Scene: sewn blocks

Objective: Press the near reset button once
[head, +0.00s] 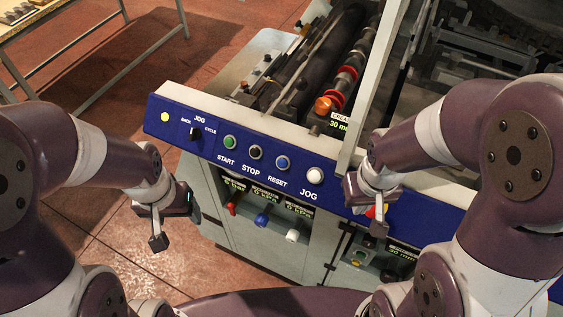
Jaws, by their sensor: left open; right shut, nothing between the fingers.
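The blue reset button (282,162) sits on the blue control panel (225,165), above the label RESET. It is in full view and nothing touches it. My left gripper (158,236) is open and empty, to the left of the panel and lower in the picture, over the floor. My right gripper (376,224) is shut and empty, in front of the panel's right part, to the right of the reset button and apart from it. Whether it touches the panel cannot be told.
Beside reset are the green start (230,142), black stop (255,152) and white jog (314,174) buttons. A red part (371,212) is partly hidden by my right gripper. Red, blue and white knobs (262,219) stick out below. Rollers (346,75) lie behind the panel.

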